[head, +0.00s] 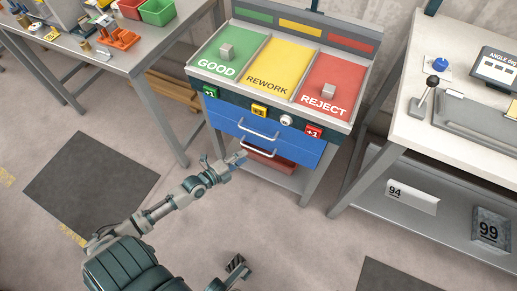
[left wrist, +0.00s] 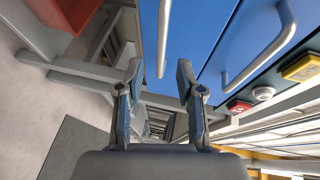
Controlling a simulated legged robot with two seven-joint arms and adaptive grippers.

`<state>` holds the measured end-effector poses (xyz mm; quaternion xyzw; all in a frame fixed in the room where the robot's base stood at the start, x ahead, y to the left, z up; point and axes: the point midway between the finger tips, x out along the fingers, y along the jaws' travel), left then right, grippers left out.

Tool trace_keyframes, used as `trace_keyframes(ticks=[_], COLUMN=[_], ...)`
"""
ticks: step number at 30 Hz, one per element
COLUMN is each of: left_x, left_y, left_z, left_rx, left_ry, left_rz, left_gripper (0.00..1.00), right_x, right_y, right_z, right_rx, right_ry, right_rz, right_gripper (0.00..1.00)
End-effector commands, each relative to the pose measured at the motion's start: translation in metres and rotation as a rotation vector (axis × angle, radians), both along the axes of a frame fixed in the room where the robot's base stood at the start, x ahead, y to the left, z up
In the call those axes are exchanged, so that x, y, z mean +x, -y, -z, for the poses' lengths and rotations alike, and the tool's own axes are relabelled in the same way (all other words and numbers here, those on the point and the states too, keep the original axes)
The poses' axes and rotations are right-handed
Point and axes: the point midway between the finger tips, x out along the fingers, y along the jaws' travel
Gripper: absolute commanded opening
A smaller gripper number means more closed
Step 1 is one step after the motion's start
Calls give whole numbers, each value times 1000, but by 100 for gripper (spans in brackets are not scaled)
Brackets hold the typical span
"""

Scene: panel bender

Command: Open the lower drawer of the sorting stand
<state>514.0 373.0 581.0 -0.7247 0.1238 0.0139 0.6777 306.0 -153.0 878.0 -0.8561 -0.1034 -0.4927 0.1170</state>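The sorting stand (head: 340,125) has two blue drawers, both looking closed. The upper drawer has a grey handle (head: 258,129); the lower drawer (head: 298,157) has its own handle (head: 260,153) below it. My left gripper (head: 238,160) is open at the left end of the lower handle. In the left wrist view my left gripper (left wrist: 159,72) has its fingers apart, with the lower handle (left wrist: 163,35) in line with the gap. No grip on it shows. The upper handle (left wrist: 262,60) is to the right there. My right gripper (head: 237,268) hangs low over the floor, its opening unclear.
A red bin (head: 270,163) sits on the shelf below the drawers. A workbench (head: 100,50) stands to the left and a white-topped table (head: 410,130) to the right. The floor in front of the stand is clear, with a dark mat (head: 90,185) at left.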

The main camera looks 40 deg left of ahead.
Motion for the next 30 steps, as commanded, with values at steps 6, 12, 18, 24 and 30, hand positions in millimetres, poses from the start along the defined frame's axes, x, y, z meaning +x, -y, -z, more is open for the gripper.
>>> trace_keyframes(ticks=[6,12,18,24,30], left_x=[44,65,69,69,69], left_y=[9,12,12,12,13], left_z=[11,13,13,13,14], left_rx=[-2,-2,-1,-1,-1], left_ry=[-1,1,-1,0,-2], left_rz=[1,0,1,1,1], left_gripper=[37,37,37,25,0], right_x=[6,10,13,13,13], right_y=[2,1,0,-1,-1], right_z=[7,8,8,8,8], right_rx=[6,5,3,3,3], right_ry=[26,31,30,29,29], right_rz=[2,2,2,1,1], right_gripper=[40,40,40,40,40])
